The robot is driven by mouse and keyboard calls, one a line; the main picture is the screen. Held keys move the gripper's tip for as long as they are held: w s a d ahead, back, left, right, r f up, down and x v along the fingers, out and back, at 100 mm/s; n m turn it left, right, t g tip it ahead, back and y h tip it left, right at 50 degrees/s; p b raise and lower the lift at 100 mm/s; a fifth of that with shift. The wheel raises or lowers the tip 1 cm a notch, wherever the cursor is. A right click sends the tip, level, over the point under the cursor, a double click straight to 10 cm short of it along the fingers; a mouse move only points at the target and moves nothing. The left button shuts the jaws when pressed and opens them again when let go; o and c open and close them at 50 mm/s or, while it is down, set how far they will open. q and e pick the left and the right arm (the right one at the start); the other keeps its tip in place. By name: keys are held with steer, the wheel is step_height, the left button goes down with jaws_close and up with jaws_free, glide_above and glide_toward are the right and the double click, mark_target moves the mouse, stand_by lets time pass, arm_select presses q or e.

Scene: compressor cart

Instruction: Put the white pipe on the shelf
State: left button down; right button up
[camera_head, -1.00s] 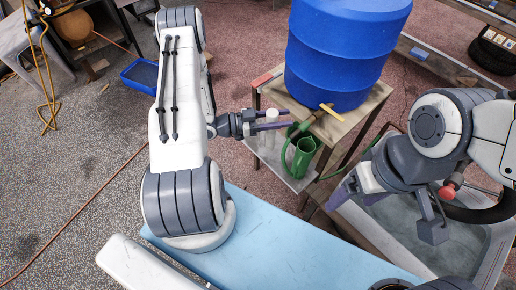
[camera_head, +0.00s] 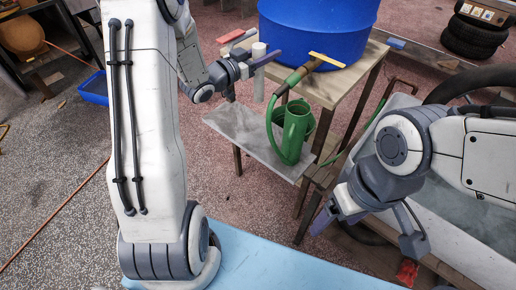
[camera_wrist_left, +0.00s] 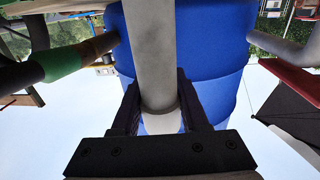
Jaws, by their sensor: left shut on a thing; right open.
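The white pipe (camera_head: 259,88) is upright in my left gripper (camera_head: 258,62), whose fingers are shut around it. In the left wrist view the pipe (camera_wrist_left: 150,50) runs between the two fingers (camera_wrist_left: 158,105). The grey lower shelf (camera_head: 235,125) of the wooden stand lies below it. The pipe's lower end shows over the shelf's back area; I cannot tell whether it touches. My right gripper (camera_head: 336,215) is open and empty, low and to the right of the stand.
A green watering can (camera_head: 292,135) stands on the shelf's right part; the shelf's left part is bare. A blue barrel (camera_head: 315,30) with a tap (camera_head: 300,74) stands on the stand's top (camera_head: 352,75), close to the pipe. A light blue surface (camera_head: 265,265) is in front.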

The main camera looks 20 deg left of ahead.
arm_select(q)
step_height(320, 180, down, 18)
steer(key=n+y+b, duration=0.1)
steer(key=b, duration=0.9)
steer(key=shift+w+d+t+y+b, duration=0.2)
steer(key=shift+t+y+b, duration=0.1)
steer(key=shift+t, duration=0.1)
arm_select(e)
step_height(320, 180, down, 13)
arm_select(q)
steer(key=shift+f, duration=0.1)
steer(key=shift+c, duration=2.1)
jaws_free()
